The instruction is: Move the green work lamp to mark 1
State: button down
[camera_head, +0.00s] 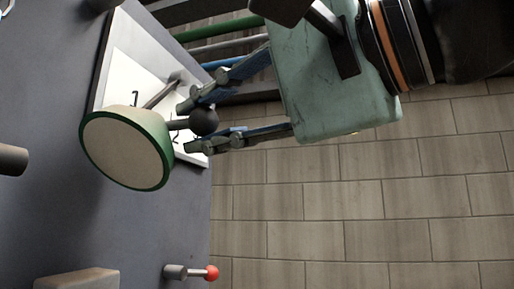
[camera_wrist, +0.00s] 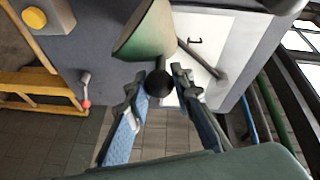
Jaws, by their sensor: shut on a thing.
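The green work lamp (camera_head: 128,147) has a wide green shade with a cream face and a dark stem ending in a black ball. It is at the left in the head view and at top centre in the wrist view (camera_wrist: 147,32). My gripper (camera_head: 186,127) is shut on the lamp's dark stem, by the ball. Its fingers also show in the wrist view (camera_wrist: 156,88). The lamp is tilted and overlaps a white panel (camera_head: 122,40) with black markings. One small marking (camera_wrist: 195,41) shows beside the shade; I cannot read which mark it is. The lamp hides part of the panel.
A grey rod (camera_wrist: 202,59) crosses the white panel. A red-tipped lever (camera_head: 190,272) stands at the grey table's (camera_head: 120,230) edge. A box with a yellow button (camera_wrist: 35,17) is at the wrist view's upper left. Coloured rails (camera_head: 225,30) run beyond the table.

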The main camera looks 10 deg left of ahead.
jog(key=shift+s+r, duration=0.1)
jog(key=shift+r, duration=0.05)
jog(key=c, duration=1.7)
grip_release()
jog(key=shift+s, duration=0.1)
jog(key=shift+o, duration=0.2)
jog(key=shift+d, duration=0.1)
jog(key=v, duration=1.1)
jog(key=shift+s+d, duration=0.2)
jog(key=shift+d, duration=0.2)
